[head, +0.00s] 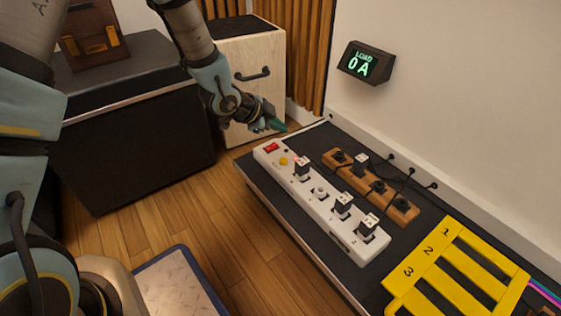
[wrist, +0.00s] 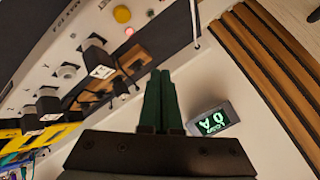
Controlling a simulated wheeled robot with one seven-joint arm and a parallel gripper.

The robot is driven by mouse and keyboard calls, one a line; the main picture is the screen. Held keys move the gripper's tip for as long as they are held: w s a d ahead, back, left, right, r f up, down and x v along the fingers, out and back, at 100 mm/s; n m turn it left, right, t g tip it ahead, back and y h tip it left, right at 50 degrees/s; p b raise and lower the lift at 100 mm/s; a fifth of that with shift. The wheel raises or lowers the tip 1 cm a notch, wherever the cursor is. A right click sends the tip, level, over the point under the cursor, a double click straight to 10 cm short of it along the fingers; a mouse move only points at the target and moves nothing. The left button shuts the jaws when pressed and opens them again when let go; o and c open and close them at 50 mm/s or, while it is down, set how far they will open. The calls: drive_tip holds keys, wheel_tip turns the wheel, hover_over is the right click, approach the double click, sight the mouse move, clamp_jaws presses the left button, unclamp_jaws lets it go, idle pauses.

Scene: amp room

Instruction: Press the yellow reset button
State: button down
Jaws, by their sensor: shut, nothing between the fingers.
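The yellow button (head: 283,161) sits on top of the white power strip (head: 318,200), near its far end, just below a red rocker switch (head: 271,147). In the wrist view the yellow button (wrist: 122,14) shows near the top edge, with a lit red spot close by on the strip. My gripper (head: 279,125) is shut and empty, with green fingertips. In the head view it hangs beyond the far end of the strip, apart from the button. In the wrist view the closed fingers (wrist: 160,73) point up the picture, right of and below the button.
Black plugs (head: 342,205) stand up from the strip. Behind it is a wooden socket block (head: 370,187) with cords. A yellow numbered rack (head: 456,268) lies at the near right. A wall display (head: 366,64) reads LOAD 0 A. A wooden cabinet (head: 245,80) stands beyond.

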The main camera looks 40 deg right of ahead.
sight(280, 161)
wheel_tip(280, 161, down, 9)
drive_tip(key=b, duration=0.7)
drive_tip(key=shift+r, duration=0.1)
idle(1.9)
drive_tip(key=shift+f+b, duration=0.3)
drive_tip(key=shift+f, duration=0.1)
drive_tip(key=shift+f, duration=0.45)
idle(0.5)
drive_tip(key=shift+r, duration=0.1)
drive_tip(key=shift+r+p, duration=0.5)
drive_tip(key=shift+r, duration=0.25)
drive_tip(key=shift+r+p, duration=2.2)
drive_tip(key=shift+r, duration=0.35)
